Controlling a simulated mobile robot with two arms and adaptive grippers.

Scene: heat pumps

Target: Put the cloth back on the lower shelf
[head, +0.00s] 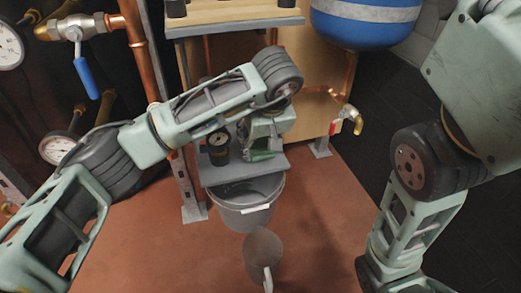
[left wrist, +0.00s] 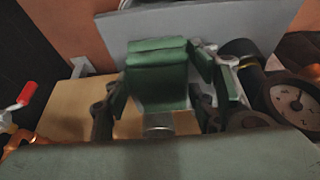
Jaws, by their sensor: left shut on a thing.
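The lower shelf (head: 240,172) is a grey plate in the middle of the head view, and its grey surface also shows in the left wrist view (left wrist: 255,22). My left gripper (head: 262,146) is over the right part of this shelf, pointing down. It is shut on a folded dark green cloth (left wrist: 158,75), which sits between the fingers in the left wrist view. The cloth shows only as a small green patch in the head view (head: 259,156). Whether it touches the shelf I cannot tell. My right gripper is out of the frame.
A black gauge (head: 218,146) stands on the shelf left of my left gripper. A brass tap (head: 352,117) and blue tank (head: 365,22) are to the right.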

